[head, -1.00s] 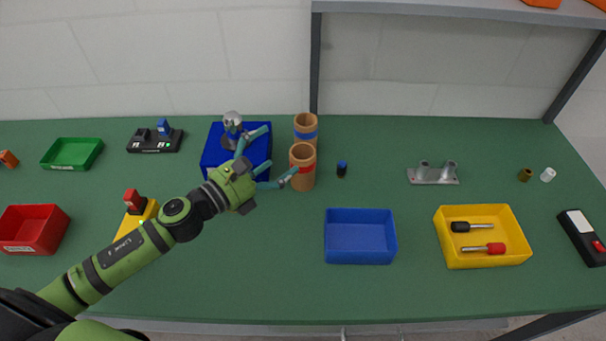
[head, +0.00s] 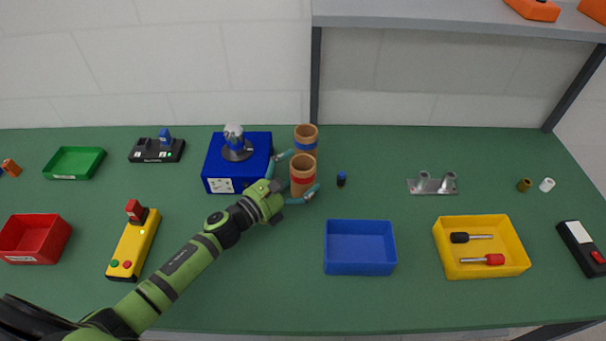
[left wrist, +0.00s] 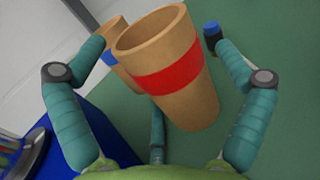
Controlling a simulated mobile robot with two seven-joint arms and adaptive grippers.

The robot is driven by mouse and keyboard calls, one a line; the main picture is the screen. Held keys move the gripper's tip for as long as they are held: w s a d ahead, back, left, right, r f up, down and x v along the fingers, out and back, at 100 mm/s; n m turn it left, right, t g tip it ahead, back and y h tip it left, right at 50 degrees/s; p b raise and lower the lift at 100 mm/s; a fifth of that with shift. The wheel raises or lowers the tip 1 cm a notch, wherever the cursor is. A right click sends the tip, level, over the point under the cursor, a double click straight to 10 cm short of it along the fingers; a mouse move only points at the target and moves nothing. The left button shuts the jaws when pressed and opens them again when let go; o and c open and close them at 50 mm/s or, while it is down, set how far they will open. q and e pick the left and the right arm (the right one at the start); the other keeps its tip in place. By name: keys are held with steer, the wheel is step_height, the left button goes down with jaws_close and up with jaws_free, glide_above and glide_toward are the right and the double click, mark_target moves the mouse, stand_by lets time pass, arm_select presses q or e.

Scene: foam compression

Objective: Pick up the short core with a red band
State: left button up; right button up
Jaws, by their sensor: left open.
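The short core with a red band (head: 303,163) stands upright on the green table, a tan hollow cylinder. In the left wrist view the red-banded core (left wrist: 199,104) fills the middle, between the open fingers. My left gripper (head: 297,180) is open around the near side of this core, with a finger on either side; I cannot tell whether they touch it. A second tan core with a blue band (head: 306,146) stands just behind it, and its blue band also shows in the left wrist view (left wrist: 109,56). My right gripper is not in view.
A blue machine block (head: 218,168) with a metal post stands close left of the gripper. A small dark blue-topped piece (head: 341,180) stands just right of the cores. An empty blue bin (head: 361,225) is at front right, with clear table between.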

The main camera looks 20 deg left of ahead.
arm_select(q)
steer(key=shift+w+d, duration=0.3)
steer(key=shift+w, duration=0.2)
steer(key=c, duration=1)
steer(key=shift+c, duration=0.2)
